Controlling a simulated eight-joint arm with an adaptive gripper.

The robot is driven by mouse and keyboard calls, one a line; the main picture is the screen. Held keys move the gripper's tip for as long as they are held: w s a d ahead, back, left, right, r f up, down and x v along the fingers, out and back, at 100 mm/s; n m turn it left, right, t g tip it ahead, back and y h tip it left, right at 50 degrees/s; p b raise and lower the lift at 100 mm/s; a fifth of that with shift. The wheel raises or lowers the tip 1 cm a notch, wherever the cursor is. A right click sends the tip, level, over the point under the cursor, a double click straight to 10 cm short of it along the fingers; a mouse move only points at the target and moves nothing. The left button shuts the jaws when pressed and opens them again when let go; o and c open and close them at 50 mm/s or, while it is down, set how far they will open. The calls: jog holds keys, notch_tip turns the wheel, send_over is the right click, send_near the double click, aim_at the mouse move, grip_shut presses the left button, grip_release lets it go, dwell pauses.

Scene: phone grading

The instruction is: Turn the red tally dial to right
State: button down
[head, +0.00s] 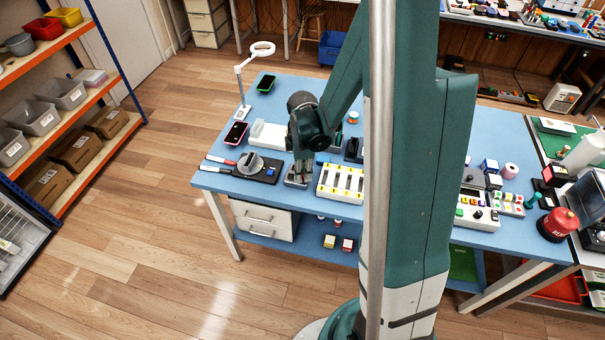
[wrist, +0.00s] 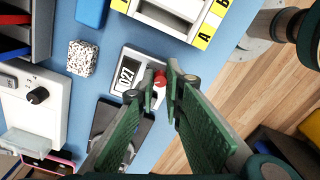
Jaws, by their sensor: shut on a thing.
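The tally counter is a small pale box (wrist: 130,60) with a display reading 027, seen in the wrist view. The red tally dial (wrist: 160,77) stands at its edge, partly covered by the fingers. My gripper (wrist: 163,84) is shut on the dial, with its green fingers reaching in from the lower right. In the head view my gripper (head: 298,172) points down at the counter (head: 297,183) near the table's front edge. The dial cannot be made out there, and its pointing direction is hard to tell.
A white rack with yellow labels (head: 340,183) stands close to the right of the counter. A black pad with a grey round part (head: 250,164) lies to the left. A speckled block (wrist: 82,58) and a white box with a black knob (wrist: 37,95) are nearby.

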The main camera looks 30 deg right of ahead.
jog(key=shift+m+b, duration=0.7)
jog(key=shift+m, duration=0.8)
jog(key=c, duration=2.4)
grip_release()
jog(key=shift+r, duration=0.2)
jog(key=shift+r, duration=5.85)
